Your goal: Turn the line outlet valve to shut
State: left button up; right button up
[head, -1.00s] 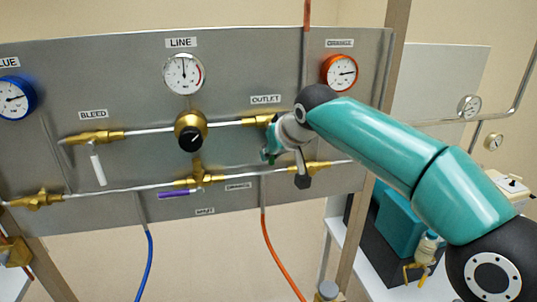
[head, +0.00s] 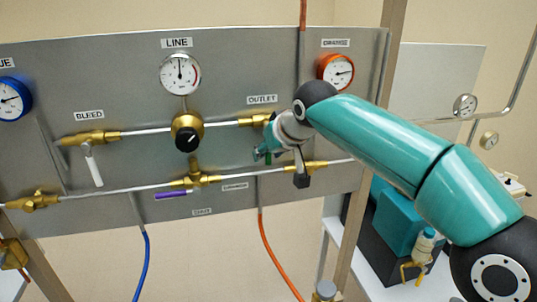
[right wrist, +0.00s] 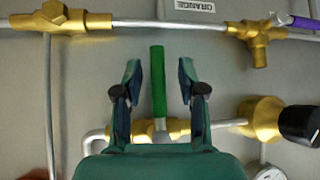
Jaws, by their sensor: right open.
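The line outlet valve has a brass body (head: 253,120) under the OUTLET label (head: 262,99), on the pipe right of the regulator. Its green handle (right wrist: 158,85) hangs down from the pipe, across it; in the right wrist view, which is upside down, it points up. My right gripper (right wrist: 160,74) is open, with one finger on each side of the green handle and a visible gap on both sides. In the head view the right gripper (head: 262,154) partly hides the handle and valve. My left gripper is not in view.
The brass regulator with black knob (head: 188,134) is left of the valve. The bleed valve's white handle (head: 94,168) hangs further left. A lower pipe carries a purple-handled valve (head: 171,195) and a dark-handled one (head: 301,172), close beneath my right wrist. The line gauge (head: 180,74) is above.

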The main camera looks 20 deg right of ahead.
jog(key=v, duration=1)
jog(key=shift+s+r, duration=0.2)
jog(key=shift+s, duration=0.05)
jog(key=shift+d, duration=0.15)
